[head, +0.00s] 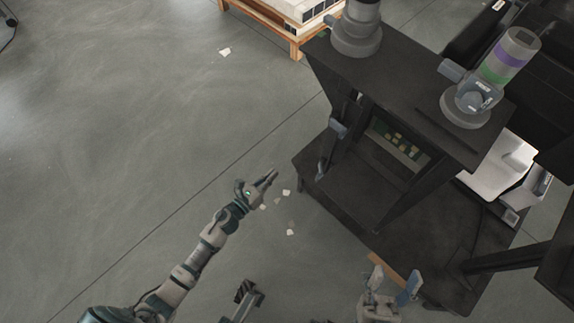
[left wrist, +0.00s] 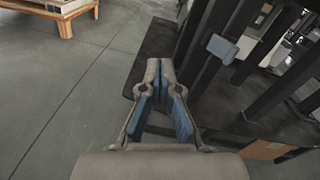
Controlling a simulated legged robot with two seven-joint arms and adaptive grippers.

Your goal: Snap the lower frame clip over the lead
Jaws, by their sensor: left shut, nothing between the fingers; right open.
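A black frame (head: 398,200) stands at the right in the head view. A blue-grey clip-like block (head: 337,129) sits on its near left post; a similar block also shows in the left wrist view (left wrist: 222,47). I cannot tell whether it is the lower clip, or whether it is open or closed. I cannot pick out the lead against the dark frame. My left gripper (head: 268,178) is shut and empty, left of the frame and apart from it; its fingers also show in the left wrist view (left wrist: 166,72). My right gripper (head: 392,282) is open and empty, by the frame's front edge.
A wooden pallet (head: 268,18) with boxes is at the back. Paper scraps (head: 286,192) lie on the floor.

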